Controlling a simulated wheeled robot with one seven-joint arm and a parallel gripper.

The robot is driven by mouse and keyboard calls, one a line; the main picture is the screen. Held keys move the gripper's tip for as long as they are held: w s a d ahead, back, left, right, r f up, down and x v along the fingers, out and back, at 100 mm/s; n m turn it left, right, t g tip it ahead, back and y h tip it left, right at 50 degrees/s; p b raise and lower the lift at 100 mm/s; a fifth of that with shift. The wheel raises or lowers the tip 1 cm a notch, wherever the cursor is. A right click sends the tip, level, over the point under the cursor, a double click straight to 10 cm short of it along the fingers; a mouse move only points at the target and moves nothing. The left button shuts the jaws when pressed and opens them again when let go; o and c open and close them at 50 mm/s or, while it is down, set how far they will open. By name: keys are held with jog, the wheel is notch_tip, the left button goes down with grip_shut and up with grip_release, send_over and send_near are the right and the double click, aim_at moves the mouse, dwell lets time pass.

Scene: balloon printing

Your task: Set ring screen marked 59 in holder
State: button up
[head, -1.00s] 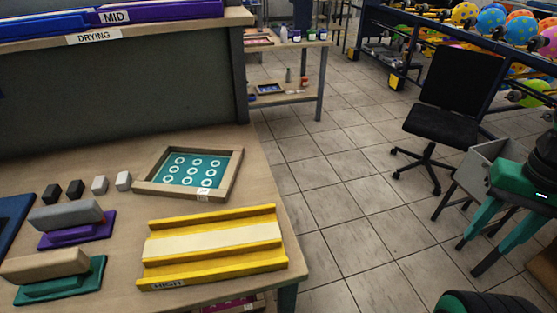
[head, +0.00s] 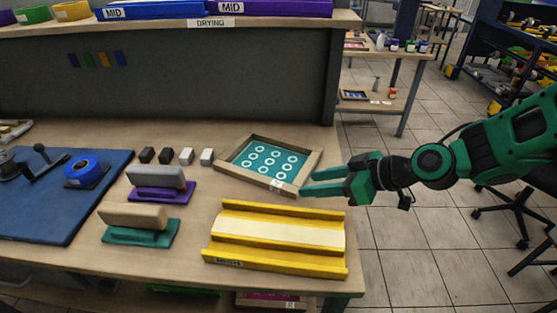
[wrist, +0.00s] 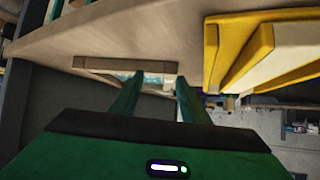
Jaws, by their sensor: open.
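A wooden-framed teal screen with white rings (head: 262,158) lies flat on the table, with a small white label on its near edge that I cannot read. My gripper (head: 308,182) is open and empty, reaching in from the right with its fingers at the frame's near right corner. In the wrist view the screen's wooden edge (wrist: 100,63) shows just beyond the two fingertips (wrist: 157,80); I cannot tell whether they touch it. At the left a blue board (head: 50,215) carries a dark metal clamp-like fitting (head: 42,155); I cannot tell whether this is the holder.
A yellow trough (head: 275,258) with a cream strip lies in front of the screen; it also shows in the wrist view (wrist: 213,55). Two squeegees (head: 158,178) (head: 135,217) and several small blocks (head: 165,155) stand left of the screen. A drying shelf (head: 150,26) rises behind.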

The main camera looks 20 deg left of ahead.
jog(key=n+y, duration=0.1)
jog(key=y, duration=0.1)
send_near(256, 174)
jog(key=a, duration=0.1)
jog(key=a+f, duration=0.1)
jog(key=shift+w+a+f+g, duration=0.1)
jog(key=shift+a+f+g, duration=0.1)
jog(key=shift+a+g, duration=0.15)
jog(key=shift+w+x, duration=0.1)
jog(key=shift+x, duration=1.25)
jog(key=shift+w+x, duration=0.15)
jog(key=shift+x, duration=1.25)
jog(key=shift+r, duration=0.1)
jog(key=shift+c, duration=0.5)
grip_shut()
